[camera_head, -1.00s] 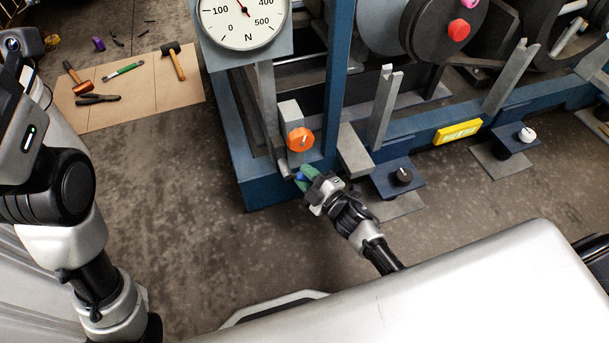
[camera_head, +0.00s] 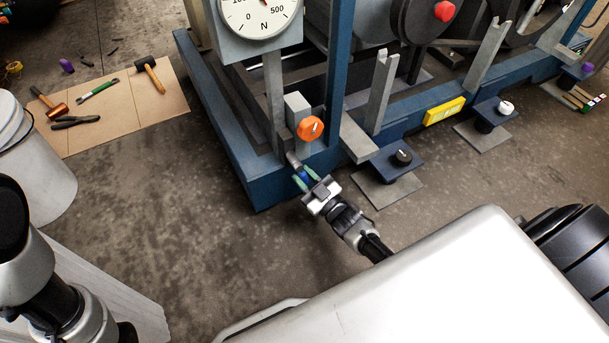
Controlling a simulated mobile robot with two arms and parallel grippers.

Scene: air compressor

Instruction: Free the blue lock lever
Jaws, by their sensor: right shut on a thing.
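The blue lock lever (camera_head: 302,177) is a small blue piece low on the blue machine frame, just below the orange knob (camera_head: 310,128). Only a little of it shows between the green-tipped fingers of my right gripper (camera_head: 308,181). The right gripper is shut on it, at the lower front corner of the frame. A grey rod end (camera_head: 293,160) sits just above the fingers. My left arm shows only in part at the lower left, and its gripper is out of view.
A dial gauge (camera_head: 262,14) stands above the orange knob. Right along the blue frame (camera_head: 258,192) are a black knob (camera_head: 403,157), a yellow level (camera_head: 444,111) and a white knob (camera_head: 506,107).

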